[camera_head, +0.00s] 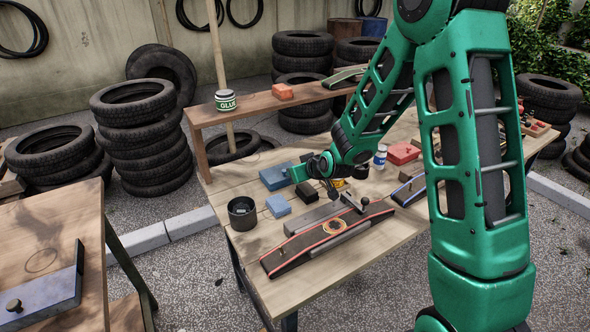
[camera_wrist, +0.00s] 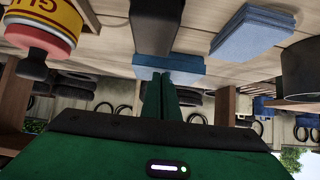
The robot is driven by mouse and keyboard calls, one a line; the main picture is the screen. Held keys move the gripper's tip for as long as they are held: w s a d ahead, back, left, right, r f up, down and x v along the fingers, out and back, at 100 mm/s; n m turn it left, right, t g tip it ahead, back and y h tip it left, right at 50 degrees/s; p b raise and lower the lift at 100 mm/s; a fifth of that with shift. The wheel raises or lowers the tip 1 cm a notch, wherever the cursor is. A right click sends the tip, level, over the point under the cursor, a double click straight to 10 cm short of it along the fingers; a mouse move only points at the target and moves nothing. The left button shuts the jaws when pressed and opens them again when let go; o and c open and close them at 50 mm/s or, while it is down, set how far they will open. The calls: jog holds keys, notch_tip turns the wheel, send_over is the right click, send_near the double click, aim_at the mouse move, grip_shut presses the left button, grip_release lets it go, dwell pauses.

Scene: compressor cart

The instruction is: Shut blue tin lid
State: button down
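The blue tin (camera_head: 273,178) lies on the workbench, left of my gripper in the head view. In the wrist view, which is upside down, the blue tin (camera_wrist: 185,64) is straight ahead of the fingertips. I cannot tell how far its lid stands open. My gripper (camera_head: 294,174) is low over the bench, at the tin's right side. In the wrist view my gripper's green fingers (camera_wrist: 160,78) are together with nothing visible between them. Whether the tips touch the tin is unclear.
A yellow glue can (camera_wrist: 50,22) is close by in the wrist view. A raised shelf (camera_head: 262,104) runs behind.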

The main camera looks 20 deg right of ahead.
jog(key=shift+s+a+f, duration=0.1)
jog(key=shift+s+f, duration=0.4)
jog(key=shift+f, duration=0.2)
jog(key=shift+w+f, duration=0.15)
jog(key=shift+f, duration=0.1)
jog(key=shift+w+r, duration=0.1)
jog(key=shift+w+r, duration=0.15)
